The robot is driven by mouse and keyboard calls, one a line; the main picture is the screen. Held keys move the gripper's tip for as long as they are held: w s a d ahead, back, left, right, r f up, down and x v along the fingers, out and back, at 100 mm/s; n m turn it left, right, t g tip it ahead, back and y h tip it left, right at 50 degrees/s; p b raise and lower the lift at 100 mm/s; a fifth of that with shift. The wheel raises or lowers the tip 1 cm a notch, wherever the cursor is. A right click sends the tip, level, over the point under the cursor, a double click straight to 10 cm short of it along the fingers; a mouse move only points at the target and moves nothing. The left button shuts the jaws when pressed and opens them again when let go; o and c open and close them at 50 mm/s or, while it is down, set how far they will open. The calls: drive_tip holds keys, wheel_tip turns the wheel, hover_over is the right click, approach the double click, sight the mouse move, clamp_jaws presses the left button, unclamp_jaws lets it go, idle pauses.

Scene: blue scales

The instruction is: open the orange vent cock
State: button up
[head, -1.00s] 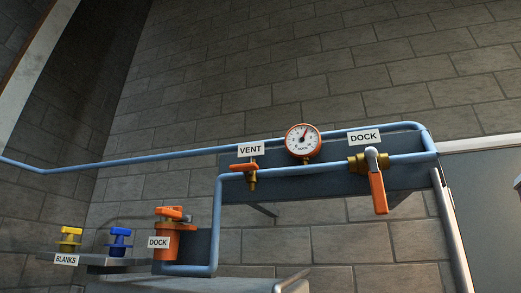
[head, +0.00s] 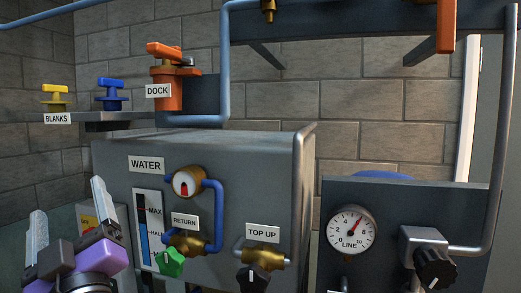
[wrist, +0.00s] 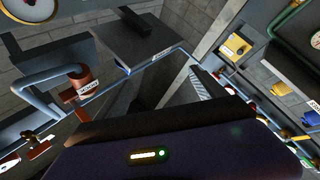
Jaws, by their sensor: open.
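In the head view only the brass lower end of the vent cock (head: 268,10) shows at the top edge. Its orange handle is cut off above the frame. In the wrist view an orange handle on a brass fitting at lower left appears to be the vent cock (wrist: 38,145), beside a pale label. Its exact turn is hard to read. My gripper (head: 68,200) is at the lower left of the head view, far below and left of the vent cock. Its two pale fingers stand apart, with nothing between them.
The orange DOCK canister (head: 168,95) and the shelf with yellow and blue BLANKS (head: 85,122) stand above the grey WATER tank (head: 235,150). An orange lever (head: 446,25) hangs at upper right. The LINE gauge panel (head: 400,205) is at right. Pipes run between them.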

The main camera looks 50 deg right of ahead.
drive_tip(key=s+d+r+m+g+h, duration=0.2)
drive_tip(key=r+m+h, duration=0.15)
drive_tip(key=r, duration=0.55)
drive_tip(key=s+d+r+m+g+h, duration=0.1)
drive_tip(key=d+r+m+g+h, duration=0.2)
drive_tip(key=r, duration=0.5)
drive_tip(key=s+d+r+m+g+h, duration=0.1)
drive_tip(key=s+r+m+h, duration=0.15)
drive_tip(key=r+h, duration=0.45)
drive_tip(key=s+d+r+m+g+y+p, duration=0.2)
drive_tip(key=s+d+r+m+g, duration=0.8)
drive_tip(key=s, duration=0.5)
drive_tip(key=shift+n+g, duration=0.4)
drive_tip(key=shift+n, duration=0.3)
drive_tip(key=shift+s+r+p+x, duration=0.15)
drive_tip(key=shift+p+x, duration=0.45)
drive_tip(key=shift+x, duration=1.4)
drive_tip(key=shift+s+r+p+x, duration=0.1)
drive_tip(key=shift+r+p+x, duration=0.3)
drive_tip(key=shift+x, duration=1.65)
drive_tip(key=shift+f, duration=0.15)
drive_tip(key=c, duration=1.4)
drive_tip(key=shift+o, duration=0.2)
